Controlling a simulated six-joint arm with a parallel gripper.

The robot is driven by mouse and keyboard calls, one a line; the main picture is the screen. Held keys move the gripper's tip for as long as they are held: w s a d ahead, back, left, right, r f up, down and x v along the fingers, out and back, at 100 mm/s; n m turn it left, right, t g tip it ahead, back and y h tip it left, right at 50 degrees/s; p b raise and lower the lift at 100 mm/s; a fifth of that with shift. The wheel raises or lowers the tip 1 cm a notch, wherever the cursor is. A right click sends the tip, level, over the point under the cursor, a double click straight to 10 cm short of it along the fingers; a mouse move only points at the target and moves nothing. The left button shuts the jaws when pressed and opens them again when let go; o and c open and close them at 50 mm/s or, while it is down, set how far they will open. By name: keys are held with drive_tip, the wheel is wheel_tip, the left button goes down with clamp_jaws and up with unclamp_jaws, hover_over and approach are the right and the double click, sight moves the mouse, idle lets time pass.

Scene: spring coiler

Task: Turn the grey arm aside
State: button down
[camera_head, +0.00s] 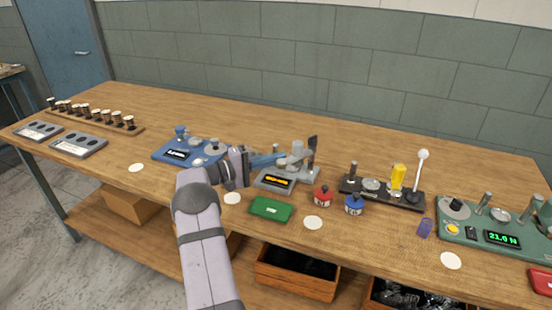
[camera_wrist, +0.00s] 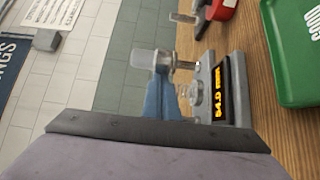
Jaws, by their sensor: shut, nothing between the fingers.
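The measuring device (camera_head: 275,180) has a grey base and an orange readout. It also shows turned sideways in the wrist view (camera_wrist: 238,88), with a small coil spring (camera_wrist: 185,90) beside its round seat. The grey arm (camera_head: 297,148) stands at the device's back right; its blocky pale head (camera_wrist: 145,58) shows in the wrist view. My gripper (camera_head: 280,158) reaches in from the left above the device. Its blue fingers (camera_wrist: 161,98) are shut and empty, their tips right by the grey arm. I cannot tell whether they touch it.
A blue device (camera_head: 185,150) stands left of my gripper. A green box (camera_head: 270,209) lies in front, with a red pot (camera_head: 322,196) and a blue pot (camera_head: 354,204) to its right. A black stand (camera_head: 400,197) is farther right. The bench behind is clear.

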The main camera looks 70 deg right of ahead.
sight(278, 168)
drive_tip(key=shift+s+a, duration=0.1)
idle(0.3)
drive_tip(key=s+a+n+t+h+b, duration=0.1)
drive_tip(key=t+b, duration=0.1)
drive_tip(key=b, duration=0.1)
drive_tip(key=s+a+n+t+h+b, duration=0.1)
drive_tip(key=n+b, duration=0.1)
drive_tip(key=b, duration=0.1)
drive_tip(key=shift+s+f+t+h, duration=0.2)
drive_tip(key=shift+s+t+h, duration=0.1)
drive_tip(key=shift+s+t, duration=0.1)
drive_tip(key=s+b, duration=0.1)
drive_tip(key=b, duration=0.2)
drive_tip(key=shift+s+a, duration=0.35)
drive_tip(key=shift+a, duration=0.05)
drive_tip(key=shift+s+a+r+b, duration=0.15)
drive_tip(key=shift+s+b, duration=0.35)
drive_tip(key=shift+b, duration=0.45)
drive_tip(key=shift+s, duration=0.2)
drive_tip(key=shift+w+b, duration=0.3)
drive_tip(key=shift+w, duration=0.45)
drive_tip(key=b+v, duration=0.2)
drive_tip(key=v, duration=0.9)
drive_tip(key=shift+w, duration=0.3)
